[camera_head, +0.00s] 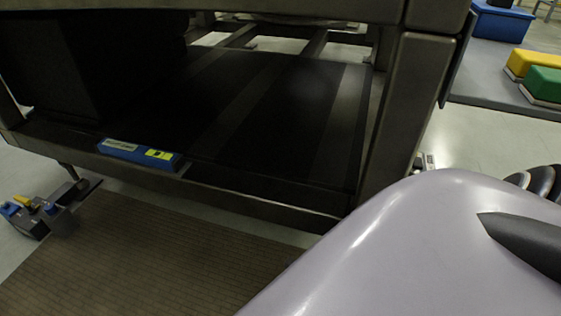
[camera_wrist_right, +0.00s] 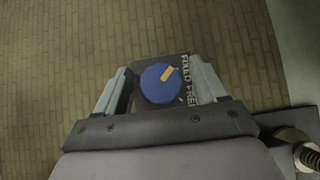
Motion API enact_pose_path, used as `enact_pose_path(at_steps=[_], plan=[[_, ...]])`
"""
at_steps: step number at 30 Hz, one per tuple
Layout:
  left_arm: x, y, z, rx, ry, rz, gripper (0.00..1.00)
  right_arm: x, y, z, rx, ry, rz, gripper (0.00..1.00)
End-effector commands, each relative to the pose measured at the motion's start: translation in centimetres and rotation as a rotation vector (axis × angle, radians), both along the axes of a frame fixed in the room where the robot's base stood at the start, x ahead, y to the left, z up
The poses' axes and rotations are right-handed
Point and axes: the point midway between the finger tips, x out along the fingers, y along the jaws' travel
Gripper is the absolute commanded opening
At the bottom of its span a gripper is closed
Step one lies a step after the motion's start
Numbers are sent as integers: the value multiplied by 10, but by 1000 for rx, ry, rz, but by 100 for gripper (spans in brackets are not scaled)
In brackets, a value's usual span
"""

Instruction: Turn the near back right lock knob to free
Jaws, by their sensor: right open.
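The lock knob (camera_wrist_right: 157,86) is a round blue disc with a yellow pointer mark, seen in the right wrist view. Its yellow mark points up and right, toward the word FIXED on the dark label plate (camera_wrist_right: 184,61). The word FREE is lower on the plate, to the right of the knob, partly cut off by a finger. My right gripper (camera_wrist_right: 159,75) is open, with one finger on each side of the knob. I cannot tell whether either finger touches it. My left gripper is in neither view.
In the head view, a dark metal frame (camera_head: 415,105) holds a low shelf. A blue labelled box (camera_head: 140,154) lies on the shelf's front edge. A blue, grey and yellow unit (camera_head: 36,214) is at lower left, beside a brown mat (camera_head: 130,260). Yellow and green blocks (camera_head: 544,82) are at upper right.

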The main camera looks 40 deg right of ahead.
Motion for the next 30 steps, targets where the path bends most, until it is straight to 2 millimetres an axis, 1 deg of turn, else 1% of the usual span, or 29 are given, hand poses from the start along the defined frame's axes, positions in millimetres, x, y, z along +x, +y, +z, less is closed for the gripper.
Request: enact_pose_path(at_steps=[6,7,8,9,11,12,17,20,21,23,30], plan=[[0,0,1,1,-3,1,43,0,0,0,0,0,0,71],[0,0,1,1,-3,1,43,0,0,0,0,0,0,68],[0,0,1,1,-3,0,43,0,0,0,0,0,0,58],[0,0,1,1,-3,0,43,0,0,0,0,0,0,45],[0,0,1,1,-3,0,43,0,0,0,0,0,0,25],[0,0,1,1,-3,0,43,0,0,0,0,0,0,18],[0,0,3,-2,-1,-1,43,0,1,1,1,1,-10,18],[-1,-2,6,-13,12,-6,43,1,1,3,3,-1,-47,18],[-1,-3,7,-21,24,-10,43,1,2,3,4,-1,-71,18],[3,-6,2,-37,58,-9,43,0,2,4,5,0,-112,18],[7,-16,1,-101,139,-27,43,1,2,4,5,-1,-300,18]])
